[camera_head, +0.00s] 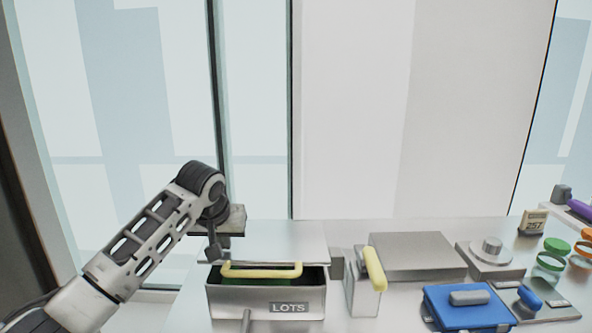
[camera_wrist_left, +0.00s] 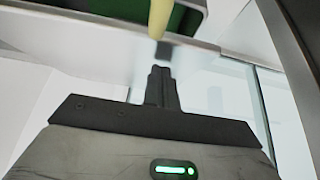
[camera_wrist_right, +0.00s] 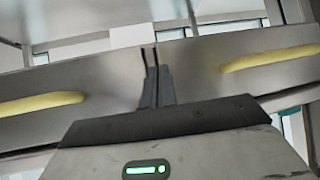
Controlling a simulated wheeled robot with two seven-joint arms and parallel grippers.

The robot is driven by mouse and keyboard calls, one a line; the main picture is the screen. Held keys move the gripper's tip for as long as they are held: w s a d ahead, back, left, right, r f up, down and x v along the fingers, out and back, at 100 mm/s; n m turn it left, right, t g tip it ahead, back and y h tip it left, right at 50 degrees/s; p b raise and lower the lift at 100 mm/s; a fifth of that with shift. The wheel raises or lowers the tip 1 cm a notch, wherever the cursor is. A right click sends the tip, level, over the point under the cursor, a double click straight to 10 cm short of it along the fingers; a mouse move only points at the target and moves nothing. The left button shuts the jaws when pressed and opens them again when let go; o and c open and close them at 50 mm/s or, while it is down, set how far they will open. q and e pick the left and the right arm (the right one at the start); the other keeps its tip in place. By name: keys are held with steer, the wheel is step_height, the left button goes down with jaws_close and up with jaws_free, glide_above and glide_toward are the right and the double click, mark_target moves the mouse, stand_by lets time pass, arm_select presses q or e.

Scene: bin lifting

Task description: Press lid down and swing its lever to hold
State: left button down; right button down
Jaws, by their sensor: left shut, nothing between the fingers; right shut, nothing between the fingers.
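A grey metal bin (camera_head: 225,302) labelled LOTS stands on the counter. Its pale lid (camera_head: 285,238) is raised, with a dark gap and green inside showing below its front edge. A yellow bar handle (camera_head: 260,271) lies across the lid's front. My left gripper (camera_head: 213,252) is shut and empty at the lid's left side; its fingertips (camera_wrist_left: 160,75) point toward a yellow bar (camera_wrist_left: 160,18). A yellow lever (camera_head: 375,268) tops a grey block right of the bin. My right gripper (camera_wrist_right: 150,55) is shut and empty before a grey surface with yellow bars (camera_wrist_right: 270,60). It cannot be made out in the head view.
A flat grey box (camera_head: 415,256) and a block with a round knob (camera_head: 490,254) stand right of the lever. A blue case (camera_head: 468,307) lies in front. A glazed wall stands behind.

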mark_target(225, 258)
arm_select(q)
steer(key=shift+f+b, duration=0.4)
steer(key=shift+f, duration=1.8)
steer(key=shift+s+f+p, duration=0.15)
steer(key=shift+f+p, duration=0.1)
steer(key=shift+p, duration=0.3)
